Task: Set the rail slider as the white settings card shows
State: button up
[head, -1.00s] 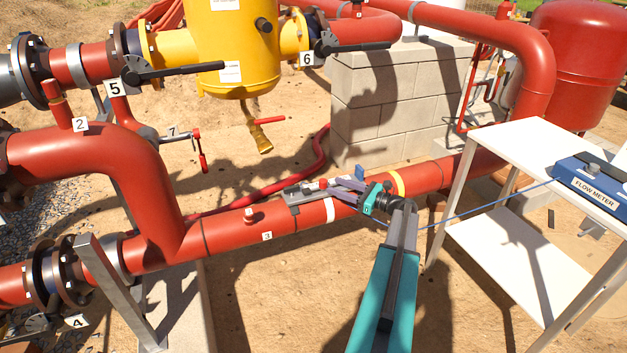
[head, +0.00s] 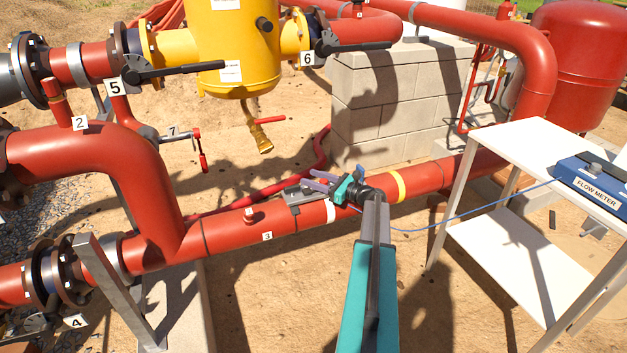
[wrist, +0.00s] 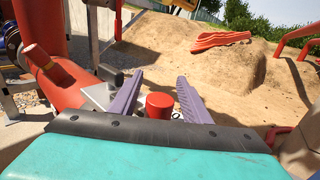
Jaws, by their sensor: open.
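A grey rail (head: 294,195) lies on top of the long red pipe in the head view. A red round knob (wrist: 160,105), apparently the slider's, stands between my gripper's two purple fingers in the wrist view. My gripper (head: 309,180) is open, with a finger on each side of the knob. I cannot tell whether either finger touches it. The gripper hides part of the rail in the head view, and I can read no scale. White labels show on the yellow vessel (head: 230,72), but their text is unreadable; I cannot tell which is the settings card.
The red pipe (head: 268,222) runs beneath my gripper. A blue piece (head: 360,170) sits just behind it, and a blue cable (head: 440,222) runs to the flow meter (head: 597,182) on a white table (head: 500,140). A block wall (head: 375,115) stands behind. Bare sand lies in front.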

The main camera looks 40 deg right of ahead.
grip_shut()
dwell(1.4)
